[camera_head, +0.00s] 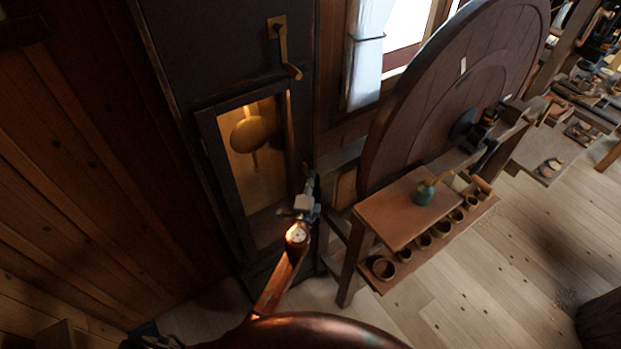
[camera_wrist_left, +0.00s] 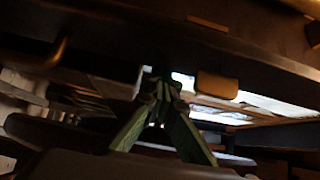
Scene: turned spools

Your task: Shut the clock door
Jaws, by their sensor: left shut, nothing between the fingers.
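The clock is a tall dark wooden case (camera_head: 225,50) against the wall. Its narrow clock door (camera_head: 207,135) has a dark frame around a lit opening, where a round brass pendulum bob (camera_head: 253,133) shows. I cannot tell whether the door stands slightly ajar. My left gripper (camera_head: 311,180) is beside the right edge of the door's lower half; contact cannot be made out. In the left wrist view its green-sided fingers (camera_wrist_left: 160,88) are together and empty, with dark wood close above. My right gripper is not in view.
A brass hooked fitting (camera_head: 283,45) sticks out from the upper case. Close on the right stand a large wooden wheel (camera_head: 455,90) and a small bench (camera_head: 395,212) with a green pot (camera_head: 424,193) and several cups.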

